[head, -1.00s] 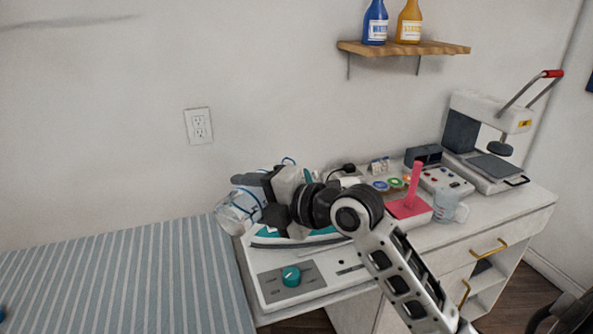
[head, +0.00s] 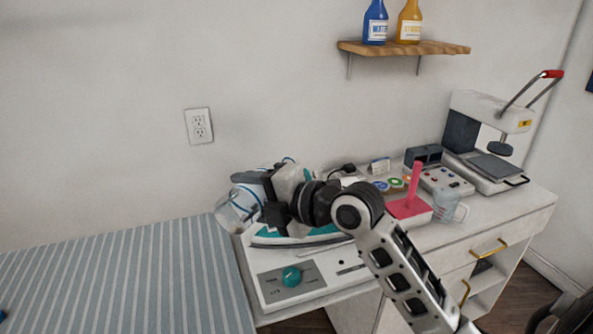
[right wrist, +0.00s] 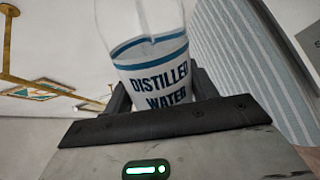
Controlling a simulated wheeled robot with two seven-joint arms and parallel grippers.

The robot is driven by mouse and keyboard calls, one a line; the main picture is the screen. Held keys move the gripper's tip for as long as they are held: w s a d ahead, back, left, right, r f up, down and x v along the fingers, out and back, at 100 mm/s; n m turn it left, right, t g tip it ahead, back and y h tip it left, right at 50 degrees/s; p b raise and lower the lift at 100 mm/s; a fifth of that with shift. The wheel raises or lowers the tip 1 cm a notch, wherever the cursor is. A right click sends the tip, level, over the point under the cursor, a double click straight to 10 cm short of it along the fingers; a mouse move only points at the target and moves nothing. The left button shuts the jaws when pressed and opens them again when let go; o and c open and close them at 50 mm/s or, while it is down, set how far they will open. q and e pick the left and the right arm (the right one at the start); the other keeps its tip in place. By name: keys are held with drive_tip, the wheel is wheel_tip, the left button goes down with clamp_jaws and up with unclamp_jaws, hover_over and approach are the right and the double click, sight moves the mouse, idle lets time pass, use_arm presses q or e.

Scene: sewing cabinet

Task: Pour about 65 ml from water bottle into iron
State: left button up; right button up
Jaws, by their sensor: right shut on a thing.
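The water bottle (head: 236,210) is clear, with blue bands. Its "DISTILLED WATER" lettering shows in the right wrist view (right wrist: 160,86). My right gripper (head: 257,198) is shut on the bottle and holds it tilted above the left end of the cabinet; its dark fingers clasp both sides in the wrist view. The white and teal iron (head: 310,238) is on the white control base (head: 325,284), below and beside my gripper. My wrist and hand hide much of the iron, so its filling opening and any water stream cannot be made out. My left gripper is out of view.
A striped ironing surface (head: 120,285) lies at the left. To the right on the cabinet are a pink stand (head: 409,205), a clear measuring cup (head: 449,208), a button box (head: 446,180) and a heat press (head: 490,135). A shelf (head: 405,47) with bottles hangs above.

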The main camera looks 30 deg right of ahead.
drive_tip(key=shift+r, duration=0.15)
idle(0.3)
drive_tip(key=shift+f, duration=0.35)
wheel_tip(320, 180, down, 3)
drive_tip(key=shift+a+f+n+t+h+b, duration=0.15)
drive_tip(key=shift+n+t+h+b, duration=0.15)
drive_tip(key=shift+n+h+b, duration=0.55)
drive_tip(key=shift+r+n+y, duration=0.2)
drive_tip(key=shift+n+y, duration=0.15)
drive_tip(key=shift+f+n+b, duration=0.3)
drive_tip(key=shift+f, duration=0.15)
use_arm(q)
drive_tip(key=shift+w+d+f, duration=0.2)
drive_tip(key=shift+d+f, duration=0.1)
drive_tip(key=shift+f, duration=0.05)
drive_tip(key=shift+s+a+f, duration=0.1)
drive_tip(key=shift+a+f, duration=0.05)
